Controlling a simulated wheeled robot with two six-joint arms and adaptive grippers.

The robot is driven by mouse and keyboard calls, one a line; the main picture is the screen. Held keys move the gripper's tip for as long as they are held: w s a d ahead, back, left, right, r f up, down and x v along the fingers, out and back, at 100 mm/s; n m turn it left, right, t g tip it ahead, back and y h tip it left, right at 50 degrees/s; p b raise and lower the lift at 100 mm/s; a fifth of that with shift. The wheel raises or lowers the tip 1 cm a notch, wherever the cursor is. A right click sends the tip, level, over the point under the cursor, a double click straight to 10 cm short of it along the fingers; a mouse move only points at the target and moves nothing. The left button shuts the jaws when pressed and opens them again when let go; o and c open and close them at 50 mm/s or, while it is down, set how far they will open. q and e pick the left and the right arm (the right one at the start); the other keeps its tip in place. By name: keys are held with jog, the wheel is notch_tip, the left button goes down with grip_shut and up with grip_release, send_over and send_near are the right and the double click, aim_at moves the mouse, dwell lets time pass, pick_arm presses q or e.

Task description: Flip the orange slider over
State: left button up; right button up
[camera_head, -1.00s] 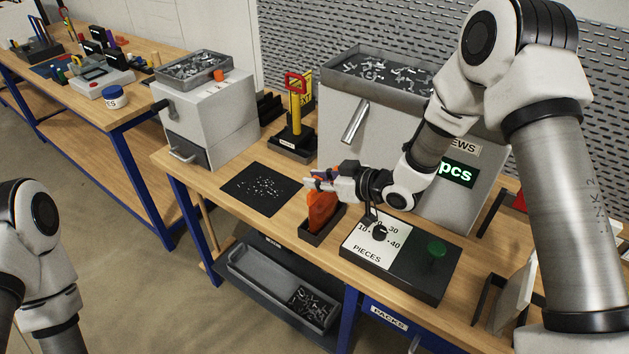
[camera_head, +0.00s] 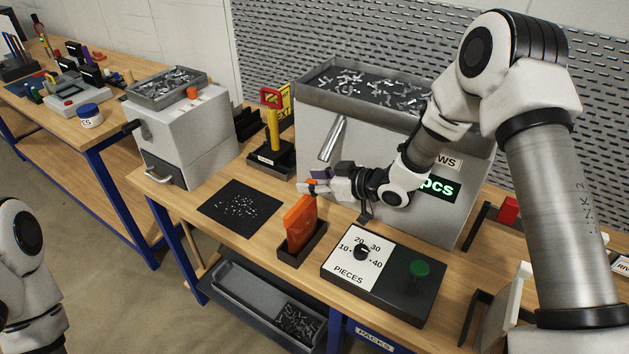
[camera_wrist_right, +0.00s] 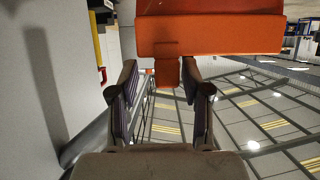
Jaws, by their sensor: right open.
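The orange slider (camera_head: 299,222) is a flat slab standing on edge, slightly tilted, in a dark shallow holder (camera_head: 301,248) at the bench's front. In the right wrist view the slider's broad orange body (camera_wrist_right: 210,32) fills the top, and a narrow orange tab below it shows between the fingertips. My right gripper (camera_head: 312,187) is at the slider's top end, coming in from the right. Its two fingers (camera_wrist_right: 160,82) are apart in the wrist view. Contact with the slider cannot be told. My left gripper is out of view; only part of that arm shows.
Behind stands a grey screw dispenser (camera_head: 312,130) with a chute. A black mat (camera_head: 240,208) with small parts lies left. A grey tray (camera_head: 240,283) sits below the bench top.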

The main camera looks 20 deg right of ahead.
jog(key=shift+s+r, duration=0.1)
jog(key=shift+s, duration=0.05)
jog(key=v, duration=1.1)
jog(key=shift+s+d, duration=0.2)
jog(key=shift+d, duration=0.1)
